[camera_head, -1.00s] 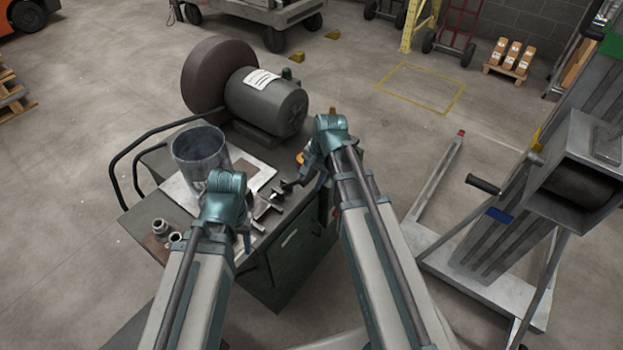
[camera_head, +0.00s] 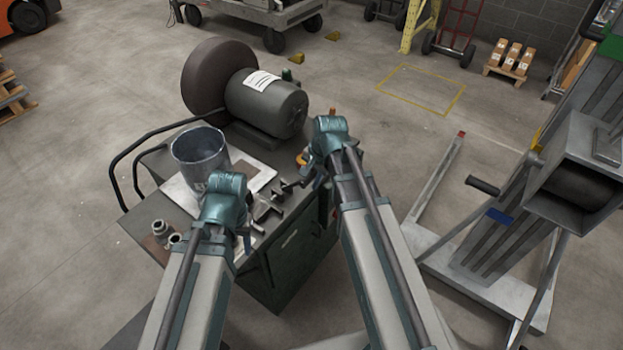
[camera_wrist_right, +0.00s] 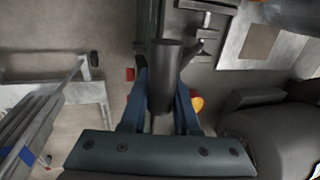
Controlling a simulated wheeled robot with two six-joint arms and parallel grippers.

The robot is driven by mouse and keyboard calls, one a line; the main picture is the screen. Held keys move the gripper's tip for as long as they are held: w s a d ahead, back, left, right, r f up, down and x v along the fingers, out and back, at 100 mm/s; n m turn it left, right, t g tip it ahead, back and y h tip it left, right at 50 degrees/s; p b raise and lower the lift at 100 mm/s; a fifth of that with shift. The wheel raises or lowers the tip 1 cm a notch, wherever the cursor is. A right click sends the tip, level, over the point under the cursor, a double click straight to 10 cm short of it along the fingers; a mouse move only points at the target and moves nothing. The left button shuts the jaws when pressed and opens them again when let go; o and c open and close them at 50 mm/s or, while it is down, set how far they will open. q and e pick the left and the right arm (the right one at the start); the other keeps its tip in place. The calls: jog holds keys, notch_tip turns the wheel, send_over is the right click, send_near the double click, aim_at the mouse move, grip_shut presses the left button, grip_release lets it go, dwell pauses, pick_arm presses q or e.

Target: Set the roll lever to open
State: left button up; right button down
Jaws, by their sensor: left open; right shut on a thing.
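The roll lever (camera_wrist_right: 166,75) shows in the right wrist view as a dark cylindrical grip between two blue fingers. My right gripper (camera_wrist_right: 163,108) is shut on it. In the head view my right gripper (camera_head: 312,178) is at the cabinet's right edge, and its wrist hides most of the lever. My left gripper (camera_head: 243,228) is open over the cabinet's front edge, its fingers partly hidden by its own wrist. A grey metal cylinder (camera_head: 200,158) stands upright on a light plate (camera_head: 262,173) on the cabinet top.
A grey motor (camera_head: 268,105) with a large dark disc (camera_head: 212,80) stands at the back of the cabinet (camera_head: 290,262). Small metal fittings (camera_head: 163,230) lie at its left front. A lift with a crank (camera_head: 483,185) stands to the right, with open floor between.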

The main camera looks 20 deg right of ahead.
dwell(0.7)
jog(key=w+a+r+g+h+p, duration=0.2)
jog(key=w+a+r+p, duration=0.1)
jog(key=w+a, duration=0.5)
jog(key=shift+w+r+g+p, duration=0.35)
jog(key=shift+w+p, duration=0.3)
jog(key=shift+w, duration=0.6)
dwell(0.6)
jog(key=c, duration=0.7)
grip_release()
jog(key=shift+o, duration=0.2)
jog(key=shift+r, duration=0.15)
